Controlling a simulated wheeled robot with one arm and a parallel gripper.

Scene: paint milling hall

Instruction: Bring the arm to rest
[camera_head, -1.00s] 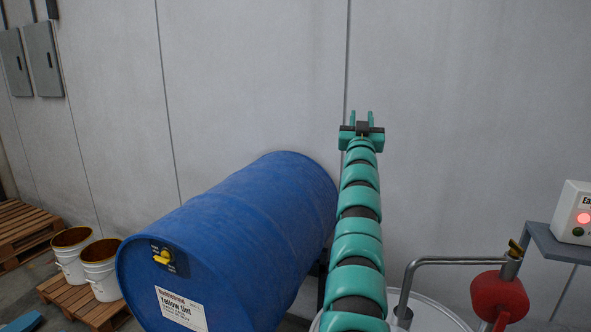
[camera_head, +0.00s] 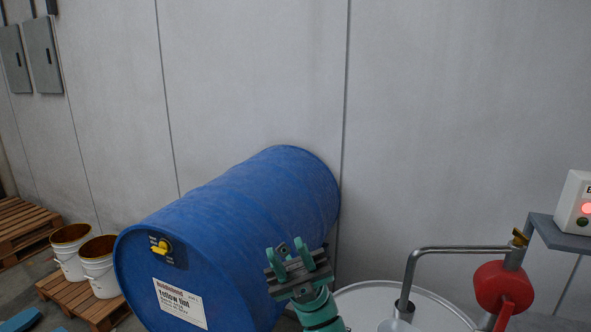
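My gripper (camera_head: 291,254) is in front of the right end of the blue drum, low in the middle of the head view. Its two green fingers stand apart with a gap between them, and I see nothing held in it. A short part of my green arm shows below it, at the bottom edge. Whether the gripper touches the drum cannot be told from this view.
A blue drum (camera_head: 225,215) with a yellow tap (camera_head: 160,247) lies on its side. Two white buckets (camera_head: 99,273) stand on a pallet at left. At right are a round vessel (camera_head: 440,312), a bent pipe (camera_head: 455,250), a red part (camera_head: 503,287) and a control box (camera_head: 577,208).

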